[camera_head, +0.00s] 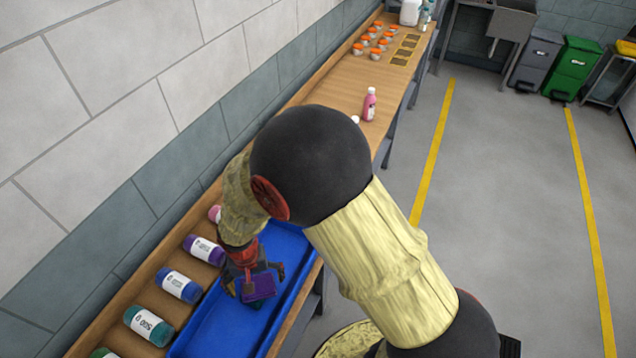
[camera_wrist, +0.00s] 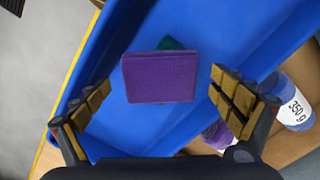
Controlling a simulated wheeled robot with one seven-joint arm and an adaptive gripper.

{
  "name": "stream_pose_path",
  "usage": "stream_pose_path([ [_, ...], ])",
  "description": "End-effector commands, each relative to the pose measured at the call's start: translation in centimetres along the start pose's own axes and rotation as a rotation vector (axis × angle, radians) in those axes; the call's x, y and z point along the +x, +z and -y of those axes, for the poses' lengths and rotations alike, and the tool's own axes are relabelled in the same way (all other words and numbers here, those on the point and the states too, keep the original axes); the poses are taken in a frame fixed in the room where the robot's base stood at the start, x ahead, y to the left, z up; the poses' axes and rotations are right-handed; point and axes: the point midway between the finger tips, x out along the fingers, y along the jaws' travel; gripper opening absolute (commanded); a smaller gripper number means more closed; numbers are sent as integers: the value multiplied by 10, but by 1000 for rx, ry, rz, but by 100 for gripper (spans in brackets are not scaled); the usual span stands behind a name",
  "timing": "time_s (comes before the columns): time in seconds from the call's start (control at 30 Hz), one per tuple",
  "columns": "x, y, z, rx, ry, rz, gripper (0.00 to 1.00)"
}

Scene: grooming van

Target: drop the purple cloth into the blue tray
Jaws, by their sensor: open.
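The purple cloth (camera_head: 259,287) is a folded, flat square over the blue tray (camera_head: 217,325). In the wrist view the cloth (camera_wrist: 160,78) lies ahead of my open fingers, with clear gaps to both, against the blue floor of the tray (camera_wrist: 230,35). A dark green piece (camera_wrist: 176,43) peeks out from behind its upper edge, mostly hidden. My gripper (camera_head: 256,280) is open, pointing down into the tray; its fingers (camera_wrist: 160,92) hold nothing. I cannot tell whether the cloth rests fully on the tray floor.
Bottles lie along the wall beside the tray: purple (camera_head: 203,249), blue (camera_head: 178,285) and teal (camera_head: 149,325). A pink bottle (camera_head: 370,104) stands farther along the wooden bench (camera_head: 330,90). Orange-capped jars (camera_head: 374,45) stand at the far end.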

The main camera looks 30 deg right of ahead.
Motion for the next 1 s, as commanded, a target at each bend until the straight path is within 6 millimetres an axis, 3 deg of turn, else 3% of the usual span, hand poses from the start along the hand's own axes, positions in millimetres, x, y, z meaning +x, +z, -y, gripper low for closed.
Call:
stream_pose_path([
  [0.27, 0, 0, 0, 0, 0, 0, 96],
  [0.43, -12, -1, 0, 0, -1, -1, 96],
  [0.8, -83, -1, 1, 0, -2, -3, 96],
  [1.0, -110, -1, 0, 0, -1, -1, 96],
])
